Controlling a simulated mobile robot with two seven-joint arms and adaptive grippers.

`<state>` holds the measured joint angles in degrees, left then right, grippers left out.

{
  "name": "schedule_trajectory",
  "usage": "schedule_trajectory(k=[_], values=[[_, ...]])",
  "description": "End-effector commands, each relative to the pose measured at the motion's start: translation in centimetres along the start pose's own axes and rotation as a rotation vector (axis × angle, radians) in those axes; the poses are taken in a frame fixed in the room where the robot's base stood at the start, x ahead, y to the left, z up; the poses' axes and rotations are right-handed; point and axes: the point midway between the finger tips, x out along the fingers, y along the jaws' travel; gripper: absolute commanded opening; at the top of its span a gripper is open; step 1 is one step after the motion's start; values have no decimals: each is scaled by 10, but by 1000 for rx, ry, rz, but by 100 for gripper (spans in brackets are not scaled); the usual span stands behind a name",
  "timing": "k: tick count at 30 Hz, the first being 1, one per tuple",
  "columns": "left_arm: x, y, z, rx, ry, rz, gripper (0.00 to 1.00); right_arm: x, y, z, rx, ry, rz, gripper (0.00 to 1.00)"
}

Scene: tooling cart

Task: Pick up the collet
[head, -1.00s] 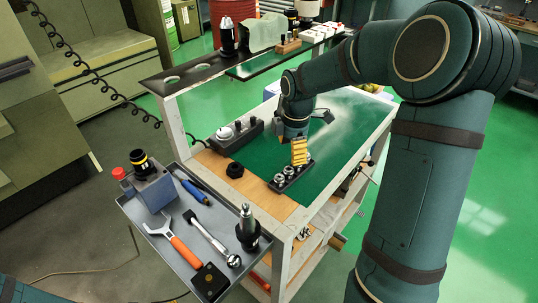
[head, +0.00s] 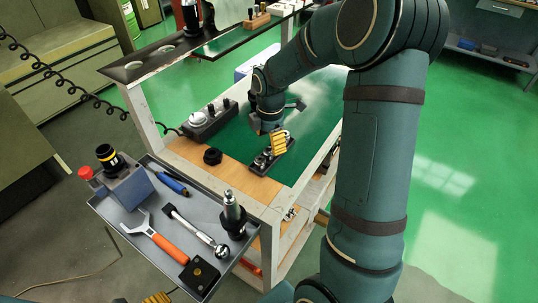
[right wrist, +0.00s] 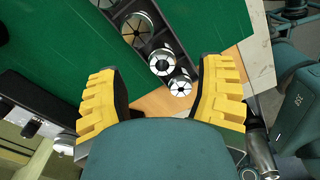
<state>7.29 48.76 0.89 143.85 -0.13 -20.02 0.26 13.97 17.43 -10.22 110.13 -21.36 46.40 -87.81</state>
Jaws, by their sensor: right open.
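Three silver, slotted collets show in the right wrist view: a larger one (right wrist: 136,28), a middle one (right wrist: 162,62) and a small one (right wrist: 180,86). They sit in a row in a dark rack (right wrist: 170,36), seen in the head view (head: 264,163) on the workbench. My right gripper (head: 278,143) is just above the rack. In the right wrist view its yellow-padded fingers (right wrist: 160,88) are wide apart, with the middle and small collets showing between them and nothing held. A yellow bit of my left gripper (head: 157,298) shows at the bottom edge; its jaws are mostly hidden.
A dark holder with knobs (head: 209,119) and a black ring-like part (head: 212,156) stand left of the rack. A grey tray (head: 158,207) in front carries a wrench (head: 165,243), a ratchet, a screwdriver and a tool holder (head: 233,215).

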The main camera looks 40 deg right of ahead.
Motion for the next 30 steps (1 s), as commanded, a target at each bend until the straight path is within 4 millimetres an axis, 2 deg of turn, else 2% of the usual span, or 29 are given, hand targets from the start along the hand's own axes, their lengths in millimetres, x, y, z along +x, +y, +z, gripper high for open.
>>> schedule_trajectory(k=[3, 8, 18, 20, 21, 24, 30], values=[[8, -3, -1, 0, 3, 0, 83, 21, -3, -5, -3, 1, -5, 68], [12, -5, -1, 1, 6, 0, 83, 40, -3, -5, -2, 1, -4, 68], [12, -5, -2, 1, 7, 0, 83, 44, -2, -5, -1, 1, -1, 66], [12, -5, -2, 1, 7, 0, 83, 44, -2, -5, -1, 1, -1, 45], [12, -5, -2, 1, 7, 0, 83, 44, -2, -5, -1, 1, -1, 31], [12, -5, -2, 1, 7, 0, 83, 44, -2, -5, -1, 1, -1, 0], [12, -5, -2, 1, 7, 0, 83, 44, -2, -5, -1, 1, -1, 0]])
